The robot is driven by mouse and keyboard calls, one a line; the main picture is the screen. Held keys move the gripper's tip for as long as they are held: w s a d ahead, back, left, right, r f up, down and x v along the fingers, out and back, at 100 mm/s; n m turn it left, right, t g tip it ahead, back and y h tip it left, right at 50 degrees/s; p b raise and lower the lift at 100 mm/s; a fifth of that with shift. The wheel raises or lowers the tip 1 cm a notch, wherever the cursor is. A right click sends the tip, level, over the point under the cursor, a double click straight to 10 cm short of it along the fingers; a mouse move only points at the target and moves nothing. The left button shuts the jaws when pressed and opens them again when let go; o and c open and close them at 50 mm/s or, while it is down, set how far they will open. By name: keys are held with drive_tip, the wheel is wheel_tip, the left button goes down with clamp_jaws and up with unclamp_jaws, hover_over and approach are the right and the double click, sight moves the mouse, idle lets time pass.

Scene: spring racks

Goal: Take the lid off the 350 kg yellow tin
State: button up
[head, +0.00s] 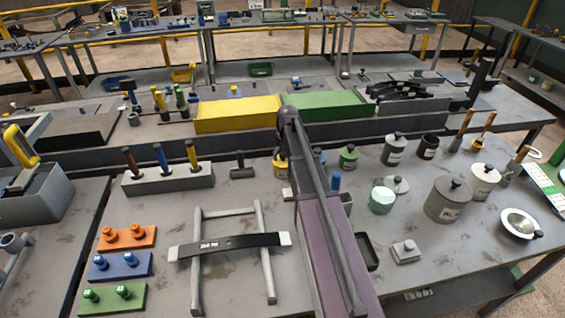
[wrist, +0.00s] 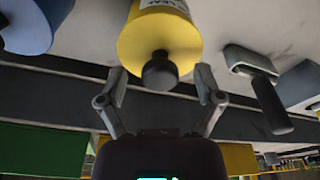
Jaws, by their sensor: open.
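The yellow tin (head: 281,168) stands on the grey bench, partly hidden behind my arm in the head view. In the wrist view the yellow tin (wrist: 165,8) is at the top centre, its label cut off by the frame. Its yellow lid (wrist: 140,45) is on it, with a dark round knob (wrist: 160,72) facing me. My gripper (wrist: 160,78) is open, one finger on each side of the knob, with gaps on both sides. I cannot tell the depth between fingertips and knob. In the head view my gripper is mostly hidden by my arm.
Green tins (head: 348,158) and grey tins (head: 447,200) stand to the right. A spring rack (head: 230,245) lies front left. Yellow (head: 238,114) and green bins stand behind.

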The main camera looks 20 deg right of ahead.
sight(282, 153)
idle(0.4)
clamp_jaws()
drive_tip(key=shift+r, duration=0.15)
wheel_tip(282, 153, up, 3)
drive_tip(key=p, duration=0.3)
drive_tip(key=s+d+r+p, duration=0.1)
drive_tip(key=s+d+p, duration=0.1)
drive_tip(key=s, duration=1.4)
drive_tip(key=shift+d+r, duration=0.15)
drive_tip(key=shift+r, duration=0.2)
